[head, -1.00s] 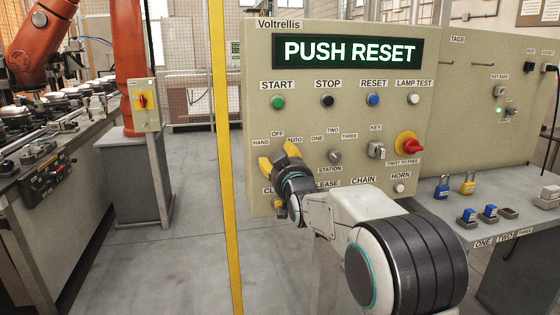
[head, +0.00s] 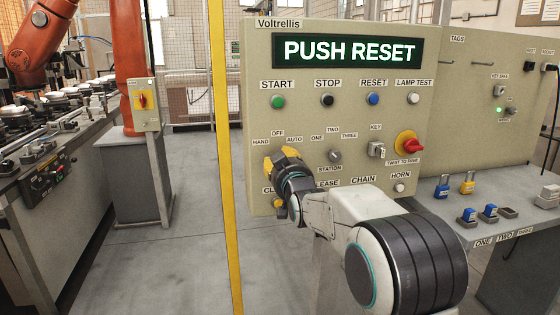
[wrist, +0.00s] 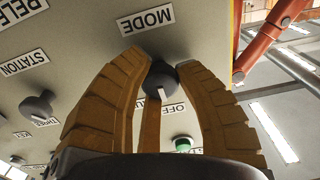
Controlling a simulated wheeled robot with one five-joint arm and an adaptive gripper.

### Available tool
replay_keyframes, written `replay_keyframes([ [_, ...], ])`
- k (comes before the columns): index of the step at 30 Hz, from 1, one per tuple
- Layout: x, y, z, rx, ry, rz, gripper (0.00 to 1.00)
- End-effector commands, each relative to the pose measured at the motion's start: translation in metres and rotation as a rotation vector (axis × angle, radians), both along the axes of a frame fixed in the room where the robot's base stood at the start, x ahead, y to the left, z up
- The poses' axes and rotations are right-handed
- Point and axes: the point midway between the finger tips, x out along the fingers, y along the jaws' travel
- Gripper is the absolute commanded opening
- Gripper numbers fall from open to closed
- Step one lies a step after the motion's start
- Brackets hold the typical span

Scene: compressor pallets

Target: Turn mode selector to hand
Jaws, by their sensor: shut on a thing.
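My gripper (head: 279,161) is at the lower left of the beige control panel (head: 390,265), among the HAND, OFF and AUTO labels. In the head view its yellow fingers and wrist hide the mode selector. In the wrist view the mode selector (wrist: 160,77) is a dark knob by the upside-down MODE label (wrist: 146,20). The knob's white mark points down in that picture, toward a partly hidden label, away from MODE.
The station selector (head: 335,156) and key switch (head: 376,150) are to the right. A yellow post (head: 226,160) stands left of the panel. A shelf with padlocks (head: 468,183) is at the right. The display (head: 348,51) reads PUSH RESET.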

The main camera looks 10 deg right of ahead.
Motion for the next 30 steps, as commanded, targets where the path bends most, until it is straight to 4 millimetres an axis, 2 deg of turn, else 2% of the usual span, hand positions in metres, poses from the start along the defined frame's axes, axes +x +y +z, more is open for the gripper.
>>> replay_keyframes([
  [1, -0.0002, 0.0004, 0.0048, -0.005, -0.012, 0.001, 0.0],
  [8, -0.0003, 0.0007, 0.0046, -0.084, -0.017, 0.0, 0.0],
  [30, -0.001, 0.0029, 0.0046, -0.647, -0.023, 0.0, 0.0],
])
